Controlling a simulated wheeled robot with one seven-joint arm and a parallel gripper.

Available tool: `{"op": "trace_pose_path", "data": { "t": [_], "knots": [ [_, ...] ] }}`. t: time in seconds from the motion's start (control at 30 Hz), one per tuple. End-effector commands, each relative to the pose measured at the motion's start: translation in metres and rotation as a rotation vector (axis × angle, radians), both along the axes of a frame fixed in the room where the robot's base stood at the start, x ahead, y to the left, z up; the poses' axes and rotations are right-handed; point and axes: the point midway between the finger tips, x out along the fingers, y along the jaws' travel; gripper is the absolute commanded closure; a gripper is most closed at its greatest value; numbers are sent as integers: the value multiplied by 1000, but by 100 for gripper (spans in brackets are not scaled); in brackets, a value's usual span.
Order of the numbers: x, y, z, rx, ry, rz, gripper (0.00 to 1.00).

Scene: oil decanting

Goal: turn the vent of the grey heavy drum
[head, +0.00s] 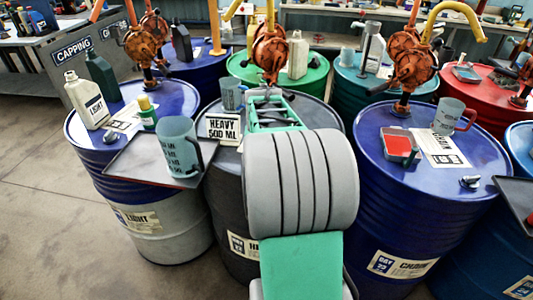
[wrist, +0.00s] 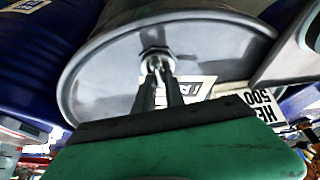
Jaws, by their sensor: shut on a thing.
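The grey heavy drum (head: 236,215) stands in the middle of the head view, its top largely hidden behind my arm. In the wrist view its grey lid (wrist: 105,85) fills the upper middle. The vent (wrist: 152,54) is a small metal fitting on that lid, near the lid's edge. My gripper (wrist: 157,68) is shut on the vent, with its dark fingers on either side of it. In the head view the vent and the fingertips are hidden by my arm.
A "HEAVY 500 ML" sign (head: 223,128) and an orange pump (head: 271,52) are on the grey drum. A dark tray (head: 130,165) with a measuring jug (head: 178,150) is close on the left. A blue drum (head: 385,215) stands close on the right.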

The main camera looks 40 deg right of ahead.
Motion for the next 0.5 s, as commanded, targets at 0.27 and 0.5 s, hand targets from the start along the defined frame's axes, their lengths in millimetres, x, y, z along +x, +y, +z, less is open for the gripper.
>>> {"op": "trace_pose_path", "data": {
  "t": [0.27,0.5],
  "knots": [
    [0,0,1,-1,-2,-1,68],
    [0,0,0,-1,-1,0,64]
  ]
}}
